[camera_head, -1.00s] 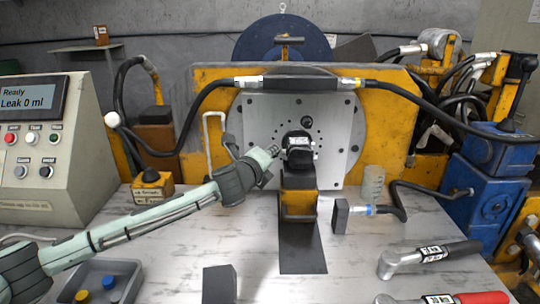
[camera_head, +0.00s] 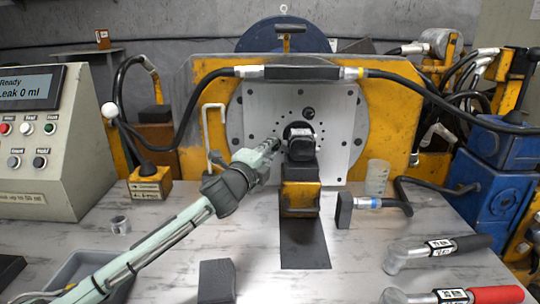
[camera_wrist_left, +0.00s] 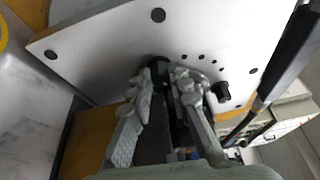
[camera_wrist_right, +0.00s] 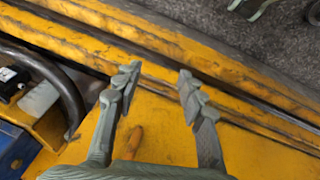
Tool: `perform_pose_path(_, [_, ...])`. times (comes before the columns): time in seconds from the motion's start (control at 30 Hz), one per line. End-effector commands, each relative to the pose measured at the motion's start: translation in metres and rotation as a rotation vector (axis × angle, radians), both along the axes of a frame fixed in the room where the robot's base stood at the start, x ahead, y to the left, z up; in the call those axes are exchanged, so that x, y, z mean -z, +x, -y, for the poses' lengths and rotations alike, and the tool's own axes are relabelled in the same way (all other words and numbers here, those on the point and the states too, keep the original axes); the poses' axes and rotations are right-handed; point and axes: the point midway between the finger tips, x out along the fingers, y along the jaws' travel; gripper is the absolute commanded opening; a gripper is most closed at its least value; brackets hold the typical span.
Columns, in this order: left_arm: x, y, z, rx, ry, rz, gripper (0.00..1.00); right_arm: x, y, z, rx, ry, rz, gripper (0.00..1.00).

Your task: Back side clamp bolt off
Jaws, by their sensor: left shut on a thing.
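The black hydraulic motor (camera_head: 301,144) sits against the pale square plate (camera_head: 335,110), above a yellow-and-black support block (camera_head: 300,195). My left gripper (camera_head: 272,148) reaches in from the left to the motor's left side. In the left wrist view its fingers (camera_wrist_left: 170,75) are closed around a small dark part at the plate. The fingers hide most of it, and I cannot tell if it is the clamp bolt. My right gripper (camera_wrist_right: 158,78) is open and empty above a yellow surface in the right wrist view; it is outside the head view.
A hose (camera_head: 205,90) arches around the yellow frame. Two torque wrenches (camera_head: 440,250) (camera_head: 450,296) lie at the right, near a blue valve block (camera_head: 495,180). A clear cup (camera_head: 377,177), dark block (camera_head: 217,281) and control box (camera_head: 50,150) stand on the bench.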

Motion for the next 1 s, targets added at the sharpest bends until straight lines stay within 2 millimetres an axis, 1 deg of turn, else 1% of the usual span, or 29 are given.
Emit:
perform_pose_path(0.03, [0.004, 0.0, 0.0, 0.0, -0.019, -0.004, 0.0, -0.003, 0.0, 0.0, 0.0, -0.003, 0.003, 0.4])
perform_pose_path(0.13, [0.004, 0.0, 0.0, 0.0, -0.049, -0.003, 0.0, -0.011, -0.001, 0.0, 0.0, -0.006, 0.007, 0.4])
perform_pose_path(0.3, [0.003, 0.0, 0.0, 0.0, -0.074, -0.002, 0.0, -0.018, -0.002, 0.001, 0.001, -0.01, 0.009, 0.4])
perform_pose_path(0.67, [0.002, 0.0, 0.0, 0.0, -0.077, -0.003, 0.0, -0.019, -0.002, 0.001, 0.001, -0.01, 0.01, 0.4])
perform_pose_path(0.7, [0.002, 0.0, 0.0, 0.0, -0.076, -0.002, 0.21, -0.019, -0.002, 0.001, 0.001, -0.01, 0.01, 0.4])
perform_pose_path(0.8, [0.002, 0.0, 0.0, 0.0, -0.076, -0.002, 0.33, -0.019, -0.002, 0.001, 0.001, -0.01, 0.01, 0.4])
perform_pose_path(0.87, [0.002, 0.0, 0.0, 0.0, -0.076, -0.002, 0.39, -0.019, -0.002, 0.001, 0.001, -0.01, 0.01, 0.4])
perform_pose_path(1.0, [0.002, 0.0, 0.0, 0.0, -0.076, -0.001, 0.39, -0.019, -0.002, 0.001, 0.001, -0.01, 0.01, 0.4])
